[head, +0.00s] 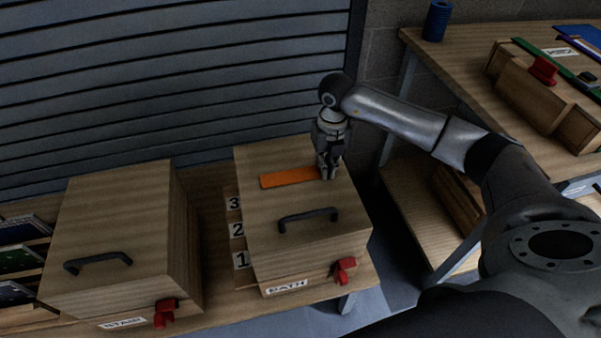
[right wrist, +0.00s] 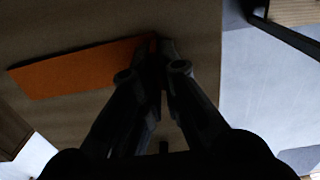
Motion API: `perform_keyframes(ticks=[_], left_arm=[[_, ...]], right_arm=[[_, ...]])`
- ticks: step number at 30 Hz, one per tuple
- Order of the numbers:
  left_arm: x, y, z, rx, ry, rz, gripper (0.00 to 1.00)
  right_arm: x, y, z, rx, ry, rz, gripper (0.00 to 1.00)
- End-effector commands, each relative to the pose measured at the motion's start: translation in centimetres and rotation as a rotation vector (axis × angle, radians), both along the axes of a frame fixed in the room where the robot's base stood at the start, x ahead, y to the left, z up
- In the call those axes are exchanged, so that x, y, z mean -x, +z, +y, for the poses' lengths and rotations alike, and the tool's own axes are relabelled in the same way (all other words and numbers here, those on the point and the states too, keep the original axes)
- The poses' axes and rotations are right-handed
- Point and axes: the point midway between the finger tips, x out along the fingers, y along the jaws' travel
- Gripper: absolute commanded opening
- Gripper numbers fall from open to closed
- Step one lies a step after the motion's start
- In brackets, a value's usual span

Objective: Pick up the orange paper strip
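The orange paper strip (head: 290,177) lies across the top of the wooden box labelled "BATH" (head: 262,210) in the head view. It also shows in the right wrist view (right wrist: 75,68), running left from the fingertips. My right gripper (head: 328,174) points down at the strip's right end. In the right wrist view its fingertips (right wrist: 160,45) are close together around that end, and the strip's tip is partly hidden by them. The strip looks at or just above the lid. My left gripper is not in view.
The lid has a dark handle (head: 308,217) in front of the strip and a red latch (head: 344,268). A second wooden box (head: 115,225) stands to the left. A wooden bench (head: 450,70) with panels and a blue cylinder (head: 437,20) is at the right.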

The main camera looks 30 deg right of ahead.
Motion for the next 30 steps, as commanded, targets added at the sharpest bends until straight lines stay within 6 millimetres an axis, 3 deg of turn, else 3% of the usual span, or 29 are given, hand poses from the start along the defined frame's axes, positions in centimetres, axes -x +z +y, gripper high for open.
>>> perform_keyframes(ticks=[11,17,21,30], left_arm=[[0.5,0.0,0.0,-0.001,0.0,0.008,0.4],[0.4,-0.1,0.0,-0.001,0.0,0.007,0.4],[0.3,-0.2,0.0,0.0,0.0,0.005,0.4],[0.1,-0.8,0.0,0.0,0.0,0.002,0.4]], right_arm=[[0.0,0.1,0.0,0.0,0.0,0.0,0.0],[-0.1,1.2,0.0,0.0,0.001,-0.002,0.0],[-0.2,3.4,0.0,0.0,0.0,-0.004,0.0],[4.9,9.5,2.7,0.003,0.007,-0.004,0.0]])
